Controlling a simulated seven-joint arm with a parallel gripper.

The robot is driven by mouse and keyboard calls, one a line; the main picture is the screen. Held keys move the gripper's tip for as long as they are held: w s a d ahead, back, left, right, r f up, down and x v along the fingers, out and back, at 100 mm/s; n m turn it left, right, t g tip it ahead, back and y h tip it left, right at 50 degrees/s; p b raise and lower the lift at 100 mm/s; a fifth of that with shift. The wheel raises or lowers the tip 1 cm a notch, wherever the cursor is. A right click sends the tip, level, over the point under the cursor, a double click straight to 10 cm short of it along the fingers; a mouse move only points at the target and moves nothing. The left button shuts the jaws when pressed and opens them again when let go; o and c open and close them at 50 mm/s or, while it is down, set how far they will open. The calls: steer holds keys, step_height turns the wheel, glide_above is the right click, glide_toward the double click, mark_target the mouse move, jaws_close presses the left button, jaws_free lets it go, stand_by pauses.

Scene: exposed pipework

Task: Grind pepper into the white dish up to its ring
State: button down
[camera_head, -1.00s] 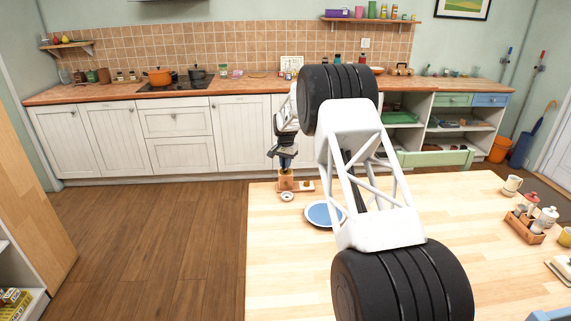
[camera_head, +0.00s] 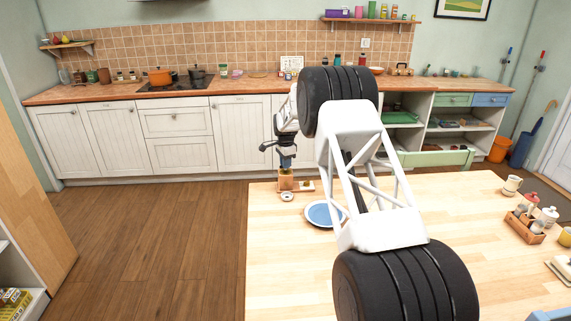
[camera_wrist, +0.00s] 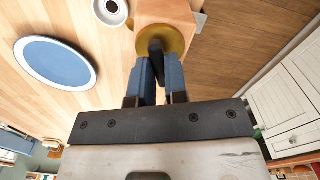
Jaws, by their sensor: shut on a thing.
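The pepper mill is a wooden block with a round brass top; it stands near the table's far left corner in the head view (camera_head: 285,184) and at the top of the wrist view (camera_wrist: 178,13). My gripper (camera_wrist: 155,75) is shut on the mill's black crank (camera_wrist: 156,48), its blue fingers on either side; it also shows above the mill in the head view (camera_head: 286,166). The small white dish (camera_head: 287,198) sits just in front of the mill. In the wrist view the dish (camera_wrist: 124,8) is cut by the top edge, with a dark centre; its ring cannot be made out.
A blue plate with a white rim (camera_head: 319,214) lies right of the dish, partly behind my arm. A wooden caddy (camera_head: 525,224) with shakers and a mug (camera_head: 512,185) stand at the right. The table's left front is clear.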

stand_by(0.3)
steer(key=c, duration=1.1)
jaws_free()
steer(key=shift+c, duration=0.2)
steer(key=shift+r, duration=0.1)
steer(key=shift+r, duration=3.8)
